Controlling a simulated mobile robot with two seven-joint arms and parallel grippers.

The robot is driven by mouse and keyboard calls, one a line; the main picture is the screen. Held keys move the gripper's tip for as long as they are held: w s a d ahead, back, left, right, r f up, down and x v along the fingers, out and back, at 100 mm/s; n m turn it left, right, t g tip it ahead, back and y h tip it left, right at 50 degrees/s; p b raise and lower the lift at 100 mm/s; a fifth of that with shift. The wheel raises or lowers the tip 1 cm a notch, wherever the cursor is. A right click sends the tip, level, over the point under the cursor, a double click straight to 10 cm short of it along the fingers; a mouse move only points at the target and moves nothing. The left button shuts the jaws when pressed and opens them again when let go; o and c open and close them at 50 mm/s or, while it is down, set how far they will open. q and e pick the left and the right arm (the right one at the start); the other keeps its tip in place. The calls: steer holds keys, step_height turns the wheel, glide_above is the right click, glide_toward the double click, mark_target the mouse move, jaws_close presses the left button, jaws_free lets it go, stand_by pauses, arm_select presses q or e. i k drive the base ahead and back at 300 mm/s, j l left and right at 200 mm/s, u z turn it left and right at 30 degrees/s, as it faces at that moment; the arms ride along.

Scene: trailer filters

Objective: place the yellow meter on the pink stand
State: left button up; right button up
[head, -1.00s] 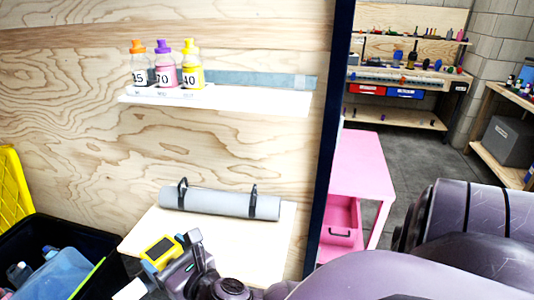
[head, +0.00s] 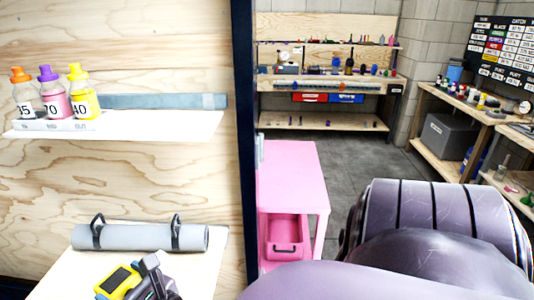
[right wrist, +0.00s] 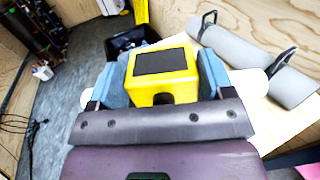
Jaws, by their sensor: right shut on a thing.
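The yellow meter (head: 118,281) with a dark screen is at the bottom left of the head view, above the lower wooden shelf. My right gripper (right wrist: 162,75) is shut on the yellow meter (right wrist: 160,63), its blue-grey pads on both sides of it in the right wrist view. The pink stand (head: 290,180) is right of the dark post, with a flat bare top and a pink bin (head: 285,240) below. My left gripper is not in view.
A grey roll (head: 140,237) in black holders lies on the lower shelf (head: 205,262). Several bottles (head: 55,95) stand on the white upper shelf (head: 180,124). The dark post (head: 242,130) stands between the shelves and the stand. Workbenches (head: 325,85) are at the back, with open floor before them.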

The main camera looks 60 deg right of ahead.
mark_target(268, 155)
steer(key=k+l, duration=0.1)
steer(key=l, duration=0.35)
steer(key=k+l, duration=0.1)
steer(key=l, duration=0.3)
steer(key=k+l, duration=0.15)
steer(key=l, duration=0.3)
steer(key=k+l, duration=0.1)
steer(key=l, duration=0.3)
steer(key=k+l, duration=0.1)
steer(key=l, duration=1.1)
steer(key=i+l, duration=0.1)
steer(key=l, duration=0.2)
steer(key=i+l, duration=0.15)
steer(key=l, duration=0.1)
